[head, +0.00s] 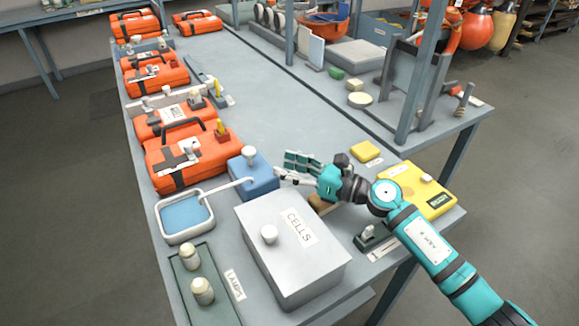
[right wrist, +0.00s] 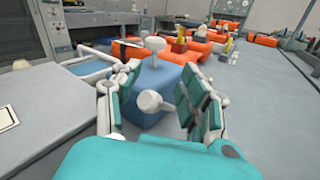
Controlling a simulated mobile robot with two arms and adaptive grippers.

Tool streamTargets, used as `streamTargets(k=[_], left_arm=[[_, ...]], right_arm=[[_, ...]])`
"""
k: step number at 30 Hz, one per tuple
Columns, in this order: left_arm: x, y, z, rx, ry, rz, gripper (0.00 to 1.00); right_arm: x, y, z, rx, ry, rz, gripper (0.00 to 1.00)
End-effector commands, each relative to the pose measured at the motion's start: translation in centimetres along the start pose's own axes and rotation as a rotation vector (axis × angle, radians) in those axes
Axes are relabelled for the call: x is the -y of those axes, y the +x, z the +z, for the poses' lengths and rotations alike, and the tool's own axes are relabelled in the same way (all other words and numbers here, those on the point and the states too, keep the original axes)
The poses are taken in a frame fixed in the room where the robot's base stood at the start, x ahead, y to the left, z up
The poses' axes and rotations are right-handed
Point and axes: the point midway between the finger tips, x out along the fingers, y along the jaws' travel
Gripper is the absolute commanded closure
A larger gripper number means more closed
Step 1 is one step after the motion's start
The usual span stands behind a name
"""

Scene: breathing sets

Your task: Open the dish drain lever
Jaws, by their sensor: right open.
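A blue block (head: 262,180) stands on the bench, with a white knob (head: 249,154) on top. A thin white spout (head: 228,184) runs from it to a white-rimmed dish (head: 163,232) with a blue inside. In the right wrist view, the blue block (right wrist: 172,82) has a second round white knob (right wrist: 150,101) on its near side, seemingly the drain lever. My right gripper (head: 281,167) is open at the block's right side. In the wrist view its fingers frame the side knob, one on each side; contact cannot be told. My left gripper is not in view.
A grey CELLS box (head: 268,285) stands in front of the block. A yellow case (head: 440,204) lies under my right arm. Orange cases (head: 192,165) line the bench's left side. A grey post (head: 423,75) rises behind my right arm. The bench middle (head: 270,110) is clear.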

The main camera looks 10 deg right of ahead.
Motion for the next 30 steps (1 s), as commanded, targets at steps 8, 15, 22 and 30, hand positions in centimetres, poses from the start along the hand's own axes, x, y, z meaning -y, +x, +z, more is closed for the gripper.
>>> streamTargets(k=[8, 15, 22, 30], left_arm=[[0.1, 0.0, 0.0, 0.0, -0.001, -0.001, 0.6], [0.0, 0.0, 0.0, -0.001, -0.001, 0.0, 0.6], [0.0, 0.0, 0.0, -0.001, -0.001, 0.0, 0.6], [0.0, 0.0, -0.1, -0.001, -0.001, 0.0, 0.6]], right_arm=[[0.0, -0.4, 0.1, 0.002, 0.0, -0.001, 0.57], [0.0, -4.5, -0.1, -0.002, 0.0, -0.002, 0.57], [0.0, -9.2, -0.1, -0.002, 0.001, -0.002, 0.57], [0.0, -11.9, 0.0, 0.001, 0.0, 0.001, 0.57]])
